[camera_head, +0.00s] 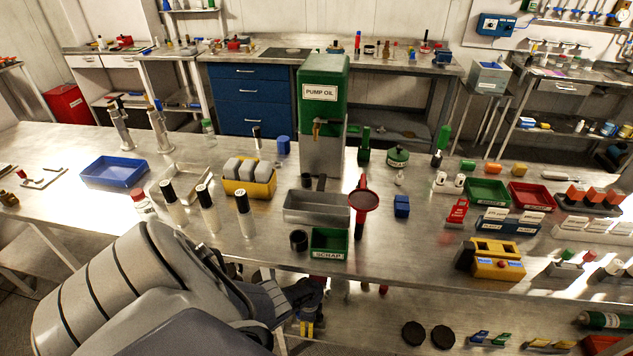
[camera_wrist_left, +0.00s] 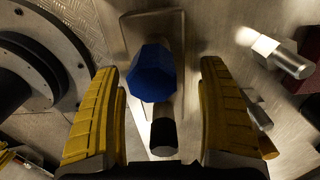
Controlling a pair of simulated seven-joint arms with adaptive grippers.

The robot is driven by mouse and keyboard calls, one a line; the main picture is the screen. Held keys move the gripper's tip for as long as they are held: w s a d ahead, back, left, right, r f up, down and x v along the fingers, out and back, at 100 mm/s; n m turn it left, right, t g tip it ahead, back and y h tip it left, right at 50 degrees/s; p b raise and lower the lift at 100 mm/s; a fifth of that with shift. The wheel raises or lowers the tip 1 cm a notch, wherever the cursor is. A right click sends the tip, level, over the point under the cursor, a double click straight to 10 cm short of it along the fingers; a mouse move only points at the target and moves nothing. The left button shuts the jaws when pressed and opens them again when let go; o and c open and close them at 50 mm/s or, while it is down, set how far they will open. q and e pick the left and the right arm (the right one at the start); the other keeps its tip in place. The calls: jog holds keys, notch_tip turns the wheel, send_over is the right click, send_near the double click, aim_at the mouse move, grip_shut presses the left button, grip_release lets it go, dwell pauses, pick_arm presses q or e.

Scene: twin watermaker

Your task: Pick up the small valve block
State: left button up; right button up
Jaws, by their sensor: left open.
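My left gripper (camera_head: 307,327) hangs past the front edge of the bench, its yellow fingers pointing down. In the left wrist view my left gripper (camera_wrist_left: 161,72) is open, a yellow pad on each side. A small part with a blue faceted cap (camera_wrist_left: 153,73) and a dark cylindrical end (camera_wrist_left: 163,137) shows between the pads, with visible gaps on both sides. It lies over a pale metal plate. I cannot tell for certain that it is the small valve block. In the head view this part is hidden behind my gripper. My right gripper is not in view.
In the wrist view a dark round housing (camera_wrist_left: 30,72) is at left and a metal fitting (camera_wrist_left: 283,56) at right. On the bench are a green scrap bin (camera_head: 329,243), a grey tray (camera_head: 318,207), a red funnel (camera_head: 363,198) and a blue cube (camera_head: 402,206).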

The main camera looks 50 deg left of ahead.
pick_arm(q)
jog(key=c, duration=1.7)
